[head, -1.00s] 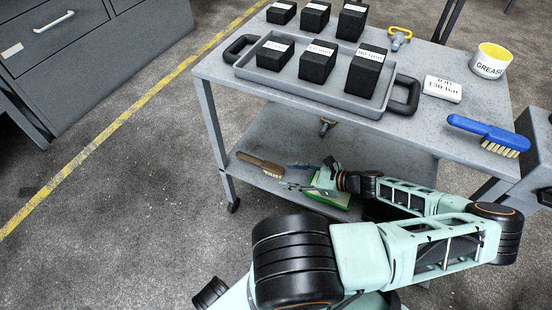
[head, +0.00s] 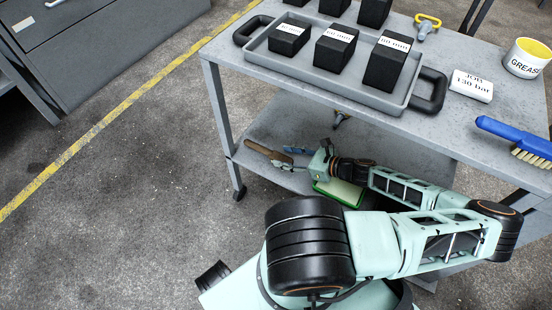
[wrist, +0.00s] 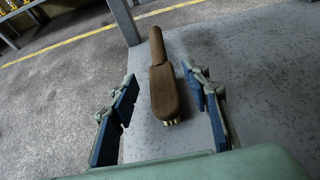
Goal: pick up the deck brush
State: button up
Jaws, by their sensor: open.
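A brown wooden brush with pale bristles lies on the trolley's lower shelf (head: 262,128). Its handle (head: 257,147) shows at the left end of that shelf in the head view. In the wrist view the brush (wrist: 163,92) lies lengthwise, its handle pointing away and its wider head nearer. My gripper (wrist: 160,76) is open, with one blue-padded finger on each side of the brush and visible gaps to both. In the head view my gripper (head: 298,153) is at the brush's head, partly hiding it. A second brush, blue with pale bristles (head: 512,137), lies on the top shelf.
The top shelf (head: 440,112) overhangs my arm. A green item (head: 340,193) lies under my forearm. A trolley leg (wrist: 126,22) stands beyond the brush, to its left.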

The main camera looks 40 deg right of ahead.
aim_at(277, 155)
jog(key=b+x, duration=0.1)
jog(key=x, duration=0.3)
jog(key=shift+w+f, duration=0.2)
jog(key=shift+f, duration=0.05)
grip_shut()
